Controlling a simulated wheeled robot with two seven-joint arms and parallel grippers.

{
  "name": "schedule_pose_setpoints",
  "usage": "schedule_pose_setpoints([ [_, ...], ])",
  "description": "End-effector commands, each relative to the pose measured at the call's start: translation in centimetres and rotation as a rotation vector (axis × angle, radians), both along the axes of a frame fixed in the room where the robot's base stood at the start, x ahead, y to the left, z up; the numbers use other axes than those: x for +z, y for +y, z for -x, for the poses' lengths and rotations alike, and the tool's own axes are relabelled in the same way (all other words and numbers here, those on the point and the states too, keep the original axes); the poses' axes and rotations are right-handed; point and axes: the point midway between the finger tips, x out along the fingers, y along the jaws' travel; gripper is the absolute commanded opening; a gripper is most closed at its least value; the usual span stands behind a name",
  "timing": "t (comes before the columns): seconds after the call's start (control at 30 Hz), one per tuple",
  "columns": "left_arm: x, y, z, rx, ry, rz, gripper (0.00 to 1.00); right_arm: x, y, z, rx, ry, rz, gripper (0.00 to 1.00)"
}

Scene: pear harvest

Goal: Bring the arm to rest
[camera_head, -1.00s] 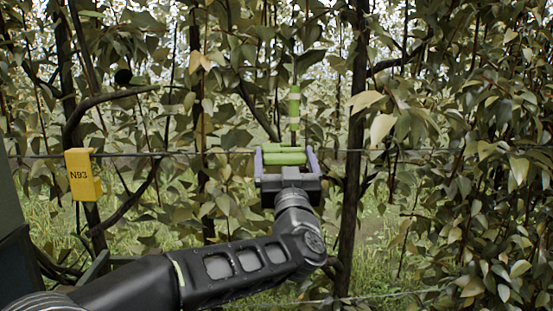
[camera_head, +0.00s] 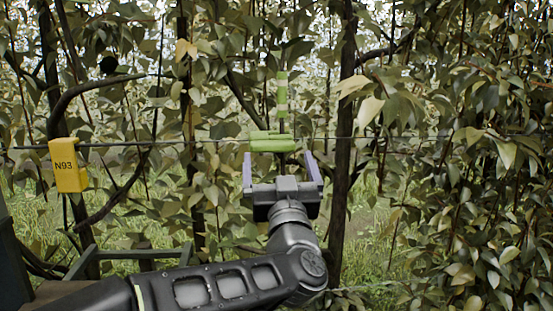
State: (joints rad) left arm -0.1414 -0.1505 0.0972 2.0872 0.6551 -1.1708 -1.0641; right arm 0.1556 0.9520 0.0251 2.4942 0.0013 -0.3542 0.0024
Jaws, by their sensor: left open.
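My left gripper (camera_head: 283,160) is in the middle of the camera_head view, with its arm coming in from the lower left. Its two purple-lined fingers point up and stand wide apart, with nothing held between them. A green clip-like piece (camera_head: 272,142) sits at the trellis wire just beyond the fingertips. Green bands (camera_head: 282,95) wrap a thin upright stem above it. My right gripper is not in view.
A yellow tag marked N93 (camera_head: 68,165) hangs from the wire (camera_head: 400,137) at the left. A dark trunk (camera_head: 342,190) stands close right of my gripper. Dense leafy branches fill the right side. Grass lies behind.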

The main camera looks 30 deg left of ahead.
Motion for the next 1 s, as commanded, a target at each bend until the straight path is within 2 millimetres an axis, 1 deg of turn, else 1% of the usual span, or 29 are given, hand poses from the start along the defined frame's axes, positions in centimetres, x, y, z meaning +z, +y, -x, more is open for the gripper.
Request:
schedule_pose_setpoints([
  [0.03,-0.4,-0.3,0.4,-0.001,0.001,-0.001,1.0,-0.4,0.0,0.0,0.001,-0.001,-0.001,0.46],
  [0.2,-0.5,-0.7,1.0,0.001,0.0,0.0,1.0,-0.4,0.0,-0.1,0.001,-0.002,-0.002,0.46],
  [0.67,-0.5,-0.7,1.0,0.001,0.0,0.0,1.0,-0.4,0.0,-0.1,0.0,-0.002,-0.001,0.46],
  [0.8,-0.6,-0.9,0.8,-0.026,-0.019,0.035,1.0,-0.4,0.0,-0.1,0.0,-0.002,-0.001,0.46],
  [0.87,-0.7,-1.4,0.4,-0.071,-0.035,0.066,1.0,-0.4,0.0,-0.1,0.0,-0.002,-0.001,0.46],
  [0.9,-1.0,-2.1,-0.1,-0.116,-0.042,0.089,1.0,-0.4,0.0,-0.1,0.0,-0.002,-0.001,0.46],
  [0.97,-1.9,-3.7,-1.1,-0.211,-0.043,0.127,1.0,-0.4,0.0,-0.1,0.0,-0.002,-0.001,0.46],
  [1.0,-3.0,-5.0,-1.9,-0.274,-0.03,0.151,1.0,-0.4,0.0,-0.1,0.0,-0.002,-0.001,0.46],
])
